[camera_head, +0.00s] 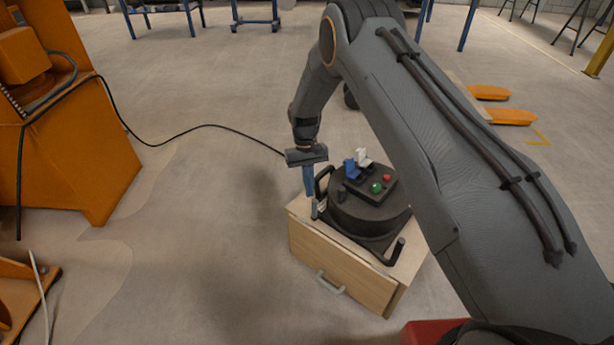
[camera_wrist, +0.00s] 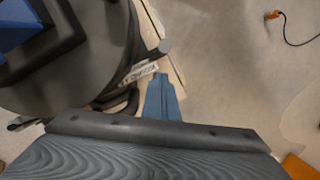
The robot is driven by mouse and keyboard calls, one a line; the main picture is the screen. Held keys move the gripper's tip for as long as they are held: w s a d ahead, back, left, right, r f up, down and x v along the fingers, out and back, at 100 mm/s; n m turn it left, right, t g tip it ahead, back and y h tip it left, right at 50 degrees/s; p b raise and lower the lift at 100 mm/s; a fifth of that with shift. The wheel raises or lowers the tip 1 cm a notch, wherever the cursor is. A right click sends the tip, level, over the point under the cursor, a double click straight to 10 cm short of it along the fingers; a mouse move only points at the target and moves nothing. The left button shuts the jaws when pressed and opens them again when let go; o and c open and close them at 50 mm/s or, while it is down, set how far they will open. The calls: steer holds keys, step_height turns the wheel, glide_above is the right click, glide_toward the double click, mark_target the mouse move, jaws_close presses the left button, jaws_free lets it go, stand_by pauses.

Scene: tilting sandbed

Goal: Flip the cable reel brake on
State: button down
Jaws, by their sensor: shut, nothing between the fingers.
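The cable reel (camera_head: 345,212) is a round black unit on a wooden drawer cabinet. A raised panel on its top bears a blue switch (camera_head: 351,168), a white switch (camera_head: 362,157), a green button (camera_head: 377,188) and a red button (camera_head: 387,178). I cannot tell which part is the brake. My gripper (camera_head: 309,192) points down at the reel's left side, shut and empty. In the wrist view, its blue fingers (camera_wrist: 161,88) are together beside the reel's edge. A grey-ended black bar (camera_wrist: 165,46) and a small unreadable label (camera_wrist: 141,72) are near the fingertips.
The wooden cabinet (camera_head: 335,271) has a drawer handle at its front. Black tube handles (camera_head: 392,254) stick out around the reel. A black cable (camera_head: 205,126) runs over the floor to an orange machine (camera_head: 75,165) at left. The floor between is clear.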

mark_target(314, 209)
steer(key=shift+s+d, duration=0.2)
steer(key=shift+s, duration=0.4)
steer(key=shift+s+d, duration=0.15)
steer(key=shift+s, duration=0.45)
steer(key=shift+d+r, duration=0.1)
steer(key=shift+s+d+p, duration=1.45)
steer(key=shift+s+d, duration=0.1)
steer(key=shift+d, duration=0.25)
steer(key=shift+s, duration=0.1)
steer(key=shift+w+a+f+b, duration=0.25)
steer(key=shift+w+a+b, duration=0.3)
steer(key=shift+b, duration=0.05)
